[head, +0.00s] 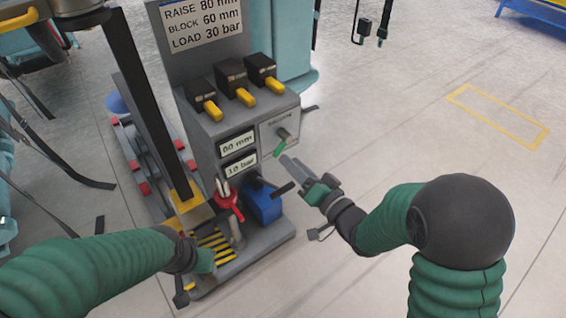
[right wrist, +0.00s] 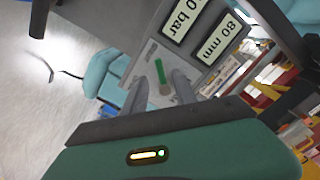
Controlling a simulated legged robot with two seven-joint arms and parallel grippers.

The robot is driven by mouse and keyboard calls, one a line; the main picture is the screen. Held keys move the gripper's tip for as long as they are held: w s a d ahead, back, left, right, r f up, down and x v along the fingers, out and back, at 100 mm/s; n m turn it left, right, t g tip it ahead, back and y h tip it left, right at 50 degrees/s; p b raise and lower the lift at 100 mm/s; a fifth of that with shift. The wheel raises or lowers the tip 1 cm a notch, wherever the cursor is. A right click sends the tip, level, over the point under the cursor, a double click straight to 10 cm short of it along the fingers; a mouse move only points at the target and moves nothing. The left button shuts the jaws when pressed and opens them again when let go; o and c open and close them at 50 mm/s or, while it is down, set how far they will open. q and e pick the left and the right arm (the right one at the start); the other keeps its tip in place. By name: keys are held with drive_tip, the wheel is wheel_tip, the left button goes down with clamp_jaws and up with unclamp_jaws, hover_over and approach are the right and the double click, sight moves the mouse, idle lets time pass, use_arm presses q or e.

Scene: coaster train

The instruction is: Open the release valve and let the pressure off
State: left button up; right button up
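The release valve has a green lever (head: 280,150) on a light grey plate on the console's right face. In the right wrist view the green lever (right wrist: 160,72) stands between the two grey fingertips, with a grey round part at its lower end. My right gripper (head: 290,163) is open and points at the valve from the right; I cannot tell whether a finger touches it. The pressure display (head: 241,166) reads 10 bar, and the display above it (head: 237,145) reads 80 mm. My left gripper (head: 205,262) is low by the striped base, its fingers not clear.
Several black blocks with yellow levers (head: 239,92) stand on top of the console. A blue box (head: 263,207), a black bar and a red part (head: 229,203) sit below the displays. A dark column (head: 148,110) stands left.

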sight(281, 152)
drive_tip(key=b+x, duration=0.1)
drive_tip(key=x, duration=0.3)
drive_tip(key=shift+w+a, duration=0.2)
drive_tip(key=shift+w, duration=0.15)
drive_tip(key=shift+c, duration=0.4)
clamp_jaws()
